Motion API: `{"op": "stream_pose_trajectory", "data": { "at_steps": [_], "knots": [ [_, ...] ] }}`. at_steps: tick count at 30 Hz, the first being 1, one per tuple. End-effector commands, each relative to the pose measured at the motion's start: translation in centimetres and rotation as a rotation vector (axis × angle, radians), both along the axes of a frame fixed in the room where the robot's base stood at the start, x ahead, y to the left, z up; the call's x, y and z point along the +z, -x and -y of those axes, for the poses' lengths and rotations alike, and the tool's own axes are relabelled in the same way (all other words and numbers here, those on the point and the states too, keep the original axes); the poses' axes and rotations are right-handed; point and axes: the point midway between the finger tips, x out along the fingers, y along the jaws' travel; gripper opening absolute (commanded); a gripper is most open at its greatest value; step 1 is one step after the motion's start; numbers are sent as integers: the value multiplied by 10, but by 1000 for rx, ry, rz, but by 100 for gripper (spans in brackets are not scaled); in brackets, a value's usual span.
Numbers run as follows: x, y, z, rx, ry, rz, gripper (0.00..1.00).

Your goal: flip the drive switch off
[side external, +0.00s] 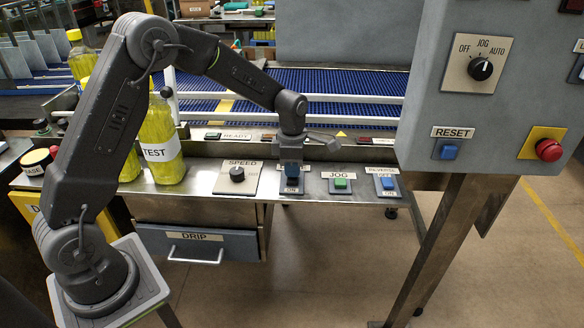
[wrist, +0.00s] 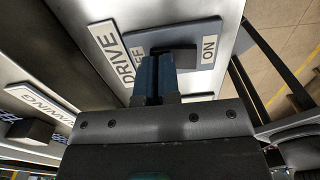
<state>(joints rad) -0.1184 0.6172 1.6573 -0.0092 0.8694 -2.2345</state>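The drive switch is a dark rocker (wrist: 180,58) on a blue-grey plate (wrist: 205,52), with a DRIVE label beside it and ON at the right end. The OFF word at the other end is partly covered by my gripper. My gripper (wrist: 156,62) points down at the plate, its two blue fingers side by side with only a thin dark line between them, shut with nothing seen in them. The tips are at the rocker's OFF-side edge; I cannot tell if they touch. In the side view my gripper (side external: 291,170) hides most of the switch; the rocker's tilt is unclear.
A speed knob (side external: 237,174) is left of the switch; a green JOG button (side external: 340,183) and a blue rocker switch (side external: 387,183) are right. Yellow bottles (side external: 165,140) stand left. A grey control box (side external: 490,90) overhangs at right.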

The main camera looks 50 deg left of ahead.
Motion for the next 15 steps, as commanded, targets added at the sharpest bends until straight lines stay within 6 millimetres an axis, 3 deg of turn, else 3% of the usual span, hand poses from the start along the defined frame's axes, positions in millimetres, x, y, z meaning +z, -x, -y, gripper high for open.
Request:
{"op": "stream_pose_trajectory", "data": {
  "at_steps": [2, 15],
  "knots": [
    [-10, 1, -1, -3, 6, -14, 0],
    [-11, 3, 1, -5, 3, -16, 0]
  ]
}}
